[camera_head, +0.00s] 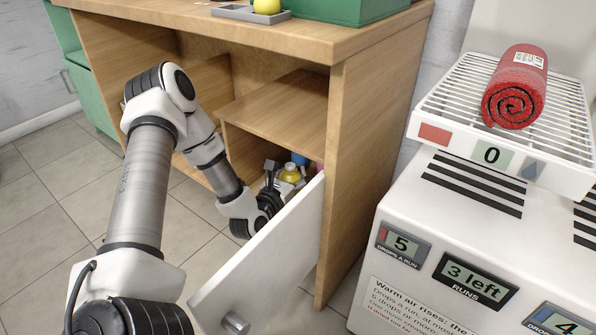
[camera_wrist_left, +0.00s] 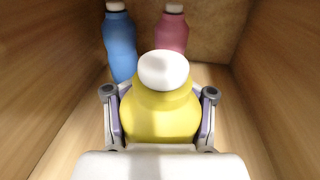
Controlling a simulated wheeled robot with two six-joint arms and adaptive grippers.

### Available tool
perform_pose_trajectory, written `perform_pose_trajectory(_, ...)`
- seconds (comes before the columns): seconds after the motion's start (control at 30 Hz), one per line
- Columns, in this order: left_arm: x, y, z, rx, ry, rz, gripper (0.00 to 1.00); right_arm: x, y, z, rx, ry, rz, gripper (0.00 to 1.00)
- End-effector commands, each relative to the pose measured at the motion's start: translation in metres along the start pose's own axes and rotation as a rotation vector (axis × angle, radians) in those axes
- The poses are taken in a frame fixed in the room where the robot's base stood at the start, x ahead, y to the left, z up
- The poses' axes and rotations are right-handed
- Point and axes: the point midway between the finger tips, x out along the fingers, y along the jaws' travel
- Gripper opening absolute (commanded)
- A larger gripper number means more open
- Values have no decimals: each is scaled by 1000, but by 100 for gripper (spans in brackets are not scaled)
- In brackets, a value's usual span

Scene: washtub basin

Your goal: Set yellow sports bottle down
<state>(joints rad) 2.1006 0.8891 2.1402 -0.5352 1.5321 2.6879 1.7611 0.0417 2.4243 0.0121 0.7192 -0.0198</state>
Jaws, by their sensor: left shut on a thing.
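The yellow sports bottle (camera_wrist_left: 158,115) has a white cap and stands between the two fingers of my left gripper (camera_wrist_left: 160,92). The gripper is shut on it. In the head view the yellow bottle (camera_head: 291,173) shows small, partly hidden by my left gripper (camera_head: 283,177), inside the lower compartment of the wooden cabinet (camera_head: 375,115). The bottle's base is hidden, so I cannot tell whether it touches the compartment floor. My right gripper is not in view.
A blue bottle (camera_wrist_left: 119,45) and a pink bottle (camera_wrist_left: 171,36) stand behind the yellow one, between wooden side walls. An open white door (camera_head: 268,255) stands close beside my left wrist. A white machine (camera_head: 465,215) with a rolled red towel (camera_head: 518,85) is at right.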

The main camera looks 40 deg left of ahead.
Motion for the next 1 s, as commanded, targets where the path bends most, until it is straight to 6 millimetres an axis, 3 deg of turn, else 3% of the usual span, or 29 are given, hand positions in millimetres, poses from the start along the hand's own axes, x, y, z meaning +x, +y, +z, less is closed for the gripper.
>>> perform_pose_trajectory(0.07,0,0,-3,0,-2,0,0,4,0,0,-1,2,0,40)
perform_pose_trajectory(0.1,0,0,-2,0,0,0,46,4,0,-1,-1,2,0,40)
perform_pose_trajectory(0.2,0,0,-2,0,0,0,80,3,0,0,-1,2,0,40)
perform_pose_trajectory(0.6,-1,0,4,0,1,0,80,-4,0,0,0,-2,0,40)
perform_pose_trajectory(0.77,-31,0,4,-4,6,2,80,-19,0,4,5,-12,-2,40)
perform_pose_trajectory(1.0,-93,1,3,-3,5,2,80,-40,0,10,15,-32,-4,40)
